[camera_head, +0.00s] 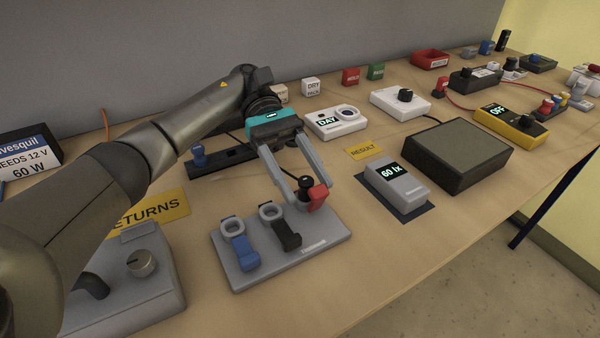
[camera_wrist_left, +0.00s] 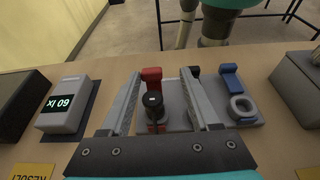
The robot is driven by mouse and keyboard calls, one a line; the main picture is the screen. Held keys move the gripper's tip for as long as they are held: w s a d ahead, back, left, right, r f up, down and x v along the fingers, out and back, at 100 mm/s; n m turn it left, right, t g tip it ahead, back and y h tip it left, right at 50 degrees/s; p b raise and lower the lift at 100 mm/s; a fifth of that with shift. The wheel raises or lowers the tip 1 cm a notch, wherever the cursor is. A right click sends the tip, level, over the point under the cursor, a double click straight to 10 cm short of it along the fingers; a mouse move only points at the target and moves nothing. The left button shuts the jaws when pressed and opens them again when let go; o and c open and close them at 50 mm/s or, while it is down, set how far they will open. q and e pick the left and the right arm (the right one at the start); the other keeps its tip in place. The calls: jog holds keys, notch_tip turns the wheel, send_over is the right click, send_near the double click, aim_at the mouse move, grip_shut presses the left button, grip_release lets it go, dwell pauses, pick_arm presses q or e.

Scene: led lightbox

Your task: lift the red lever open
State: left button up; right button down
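The red lever (camera_head: 318,197) is at the right end of a grey plate (camera_head: 325,241), beside a black lever (camera_head: 287,236) and a blue lever (camera_head: 244,255). A dark round post with a knob (camera_wrist_left: 152,99) stands at the red lever. My left gripper (camera_head: 308,199) is open, pointing down at the red lever. In the left wrist view the red lever (camera_wrist_left: 151,75) lies between the two spread fingers, with gaps beside it. I cannot tell whether either finger touches it. The right finger partly hides the black lever. My right gripper is not in view.
A grey meter reading 60 lx (camera_head: 398,189) stands right of the plate, with a dark box (camera_head: 457,156) behind it. A grey unit with a knob (camera_head: 140,285) is at the left. The table's front edge is close to the plate.

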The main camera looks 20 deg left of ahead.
aim_at(302, 184)
pick_arm(q)
jog(key=shift+d+f, duration=0.1)
jog(key=shift+f, duration=0.3)
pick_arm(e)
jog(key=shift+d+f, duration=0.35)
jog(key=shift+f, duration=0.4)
pick_arm(q)
jog(key=shift+r, duration=0.15)
notch_tip(302, 184, up, 20)
jog(key=p, duration=0.4)
jog(key=shift+r+p, duration=0.2)
jog(key=shift+p, duration=0.2)
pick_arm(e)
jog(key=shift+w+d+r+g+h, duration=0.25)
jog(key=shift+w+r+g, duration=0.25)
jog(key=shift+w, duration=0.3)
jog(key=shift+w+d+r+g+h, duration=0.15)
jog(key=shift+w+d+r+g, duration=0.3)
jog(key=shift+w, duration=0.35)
